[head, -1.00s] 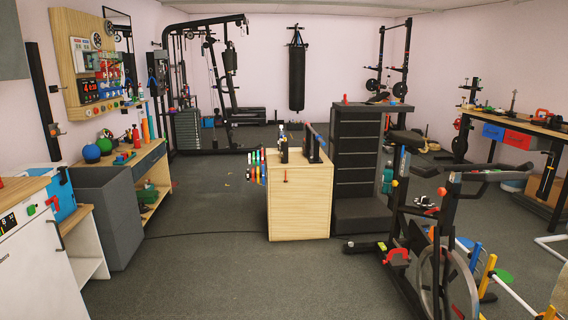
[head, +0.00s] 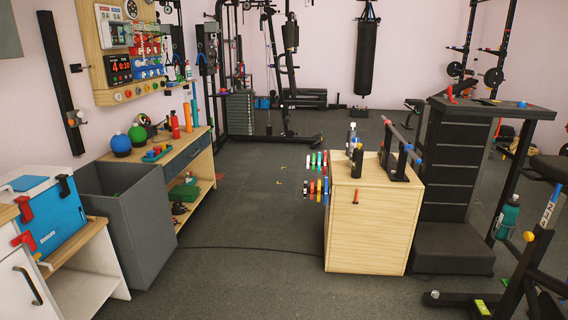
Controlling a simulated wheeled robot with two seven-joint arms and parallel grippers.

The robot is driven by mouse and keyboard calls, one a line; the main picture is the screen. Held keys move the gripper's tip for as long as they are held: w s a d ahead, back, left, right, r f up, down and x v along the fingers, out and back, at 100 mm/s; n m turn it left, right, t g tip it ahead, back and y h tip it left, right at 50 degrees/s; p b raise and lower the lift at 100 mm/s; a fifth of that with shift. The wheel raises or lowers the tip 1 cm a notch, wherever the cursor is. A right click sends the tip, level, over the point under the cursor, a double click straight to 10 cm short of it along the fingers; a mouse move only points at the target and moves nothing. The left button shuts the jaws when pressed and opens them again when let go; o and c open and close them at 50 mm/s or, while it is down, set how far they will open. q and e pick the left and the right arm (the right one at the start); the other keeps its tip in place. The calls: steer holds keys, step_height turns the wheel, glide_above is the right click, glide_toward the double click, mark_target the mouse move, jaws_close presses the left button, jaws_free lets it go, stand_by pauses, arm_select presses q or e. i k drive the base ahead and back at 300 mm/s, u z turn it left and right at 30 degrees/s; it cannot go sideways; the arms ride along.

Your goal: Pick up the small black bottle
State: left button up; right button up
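A small dark upright object (head: 357,161), which looks like the black bottle, stands on top of the light wooden cabinet (head: 370,228) near its front left part. It is small in the picture, so its details are hard to tell. A paler bottle (head: 352,137) stands just behind it. A black rack (head: 398,165) stands to its right on the same top. Neither of my grippers is in view.
Several coloured handles (head: 318,188) stick out from the cabinet's left side. A grey bin (head: 120,218) and a wooden shelf unit (head: 200,180) stand at left. A black drawer tower (head: 452,180) stands right of the cabinet. The floor between is open, with a thin dark cable.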

mark_target(357, 159)
steer(key=i, duration=2.7)
steer(key=z, duration=0.2)
